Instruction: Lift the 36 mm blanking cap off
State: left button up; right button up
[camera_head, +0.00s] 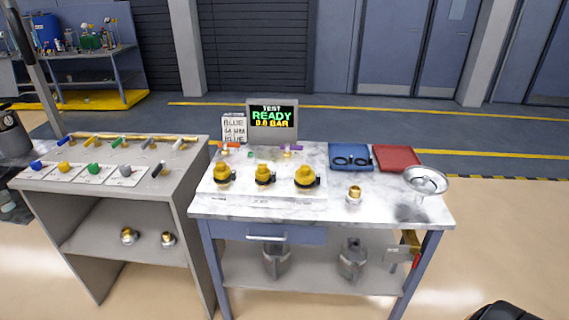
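Three yellow caps sit upright in a row on fittings on a white panel (285,198) on the marble-topped table: a left cap (222,171), a middle cap (264,173) and a right cap (306,174). The right one looks slightly the widest. I cannot read sizes, so I cannot tell which is the 36 mm one. Dark parts show at the base of each.
A display (272,120) reads TEST READY 0.0 BAR. A blue tray (350,157) with black rings, a red tray (396,158), a brass fitting (353,195) and a metal bowl (426,181) lie right. A grey bench (120,182) with coloured-handled tools stands left. Floor in front is clear.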

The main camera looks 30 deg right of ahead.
aim_at(262, 173)
jog(key=z, duration=0.9)
jog(key=i+j+z, duration=0.1)
jog(key=i+j, duration=0.1)
jog(key=j, duration=0.05)
